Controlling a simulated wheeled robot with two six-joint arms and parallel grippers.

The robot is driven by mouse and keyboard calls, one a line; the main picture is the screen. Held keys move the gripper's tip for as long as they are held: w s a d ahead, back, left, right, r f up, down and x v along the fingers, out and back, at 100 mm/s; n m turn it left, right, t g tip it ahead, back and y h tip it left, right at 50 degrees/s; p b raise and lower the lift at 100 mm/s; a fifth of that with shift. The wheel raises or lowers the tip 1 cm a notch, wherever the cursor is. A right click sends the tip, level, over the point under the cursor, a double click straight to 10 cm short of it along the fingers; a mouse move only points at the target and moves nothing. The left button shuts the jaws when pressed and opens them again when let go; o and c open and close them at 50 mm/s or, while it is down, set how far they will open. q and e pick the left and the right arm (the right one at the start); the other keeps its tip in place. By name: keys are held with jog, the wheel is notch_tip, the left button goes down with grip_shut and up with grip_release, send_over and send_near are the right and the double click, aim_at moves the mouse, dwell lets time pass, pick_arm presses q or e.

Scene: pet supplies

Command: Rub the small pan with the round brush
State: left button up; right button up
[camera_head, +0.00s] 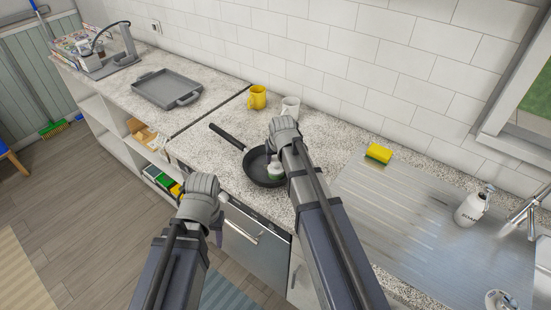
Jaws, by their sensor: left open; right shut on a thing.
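The small pan (254,170) is black and sits on the speckled counter, its handle (228,136) pointing to the upper left. My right gripper (279,140) is over the right side of the pan and hides part of it. It is shut on the round brush (275,167), whose green and white head shows below the gripper, inside the pan; I cannot tell whether it touches the pan's floor. My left gripper (199,200) is open and empty, lower left of the pan, in front of the counter's edge.
A yellow mug (257,97) and a white mug (290,106) stand behind the pan. A grey tray (167,88) lies at the left. A yellow sponge (379,154), a soap bottle (471,210) and a metal drainboard (415,225) are at the right.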

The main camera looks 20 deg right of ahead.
jog(key=shift+r+p, duration=2.9)
jog(key=shift+r, duration=0.1)
jog(key=shift+r, duration=0.1)
notch_tip(320, 180, up, 3)
jog(key=p, duration=0.3)
